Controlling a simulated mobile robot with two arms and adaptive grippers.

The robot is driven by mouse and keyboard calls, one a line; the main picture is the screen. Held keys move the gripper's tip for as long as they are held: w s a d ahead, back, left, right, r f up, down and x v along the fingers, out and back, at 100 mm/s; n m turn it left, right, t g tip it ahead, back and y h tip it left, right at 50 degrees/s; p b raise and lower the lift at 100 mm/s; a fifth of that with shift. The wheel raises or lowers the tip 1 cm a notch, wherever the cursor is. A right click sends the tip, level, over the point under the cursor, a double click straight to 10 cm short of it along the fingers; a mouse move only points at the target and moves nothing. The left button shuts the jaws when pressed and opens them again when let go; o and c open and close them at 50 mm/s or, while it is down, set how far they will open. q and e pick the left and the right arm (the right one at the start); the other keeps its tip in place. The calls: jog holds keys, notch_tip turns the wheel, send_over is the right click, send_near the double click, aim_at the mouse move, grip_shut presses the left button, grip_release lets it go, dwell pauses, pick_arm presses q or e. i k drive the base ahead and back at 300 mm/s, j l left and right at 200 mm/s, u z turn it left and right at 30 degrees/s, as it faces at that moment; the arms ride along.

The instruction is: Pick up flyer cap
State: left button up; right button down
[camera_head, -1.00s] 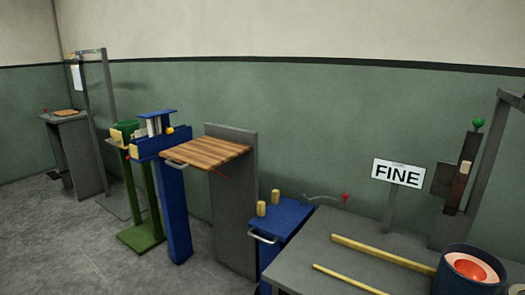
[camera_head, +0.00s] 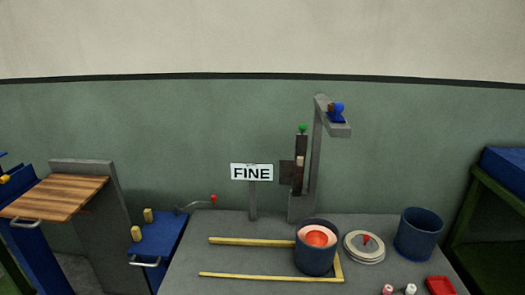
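A round pale grey lid-like disc (camera_head: 364,248) with a red knob on top lies on the grey bench (camera_head: 225,225). It may be the flyer cap, but I cannot be sure. Just left of it stands a dark blue can (camera_head: 316,262) with a pale inside and an orange-red round thing in it. Another dark blue can (camera_head: 418,236) stands to the right of the disc. Neither of my grippers is in view.
Yellow rails (camera_head: 250,241) lie on the bench around the blue can. Behind stand a FINE sign (camera_head: 251,172) and a grey post (camera_head: 316,150). A red tray (camera_head: 440,286) and small pinkish-white pieces (camera_head: 388,289) sit in front. A blue cart (camera_head: 160,236) stands left.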

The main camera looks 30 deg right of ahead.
aim_at(364, 245)
jog(key=z, duration=1.85)
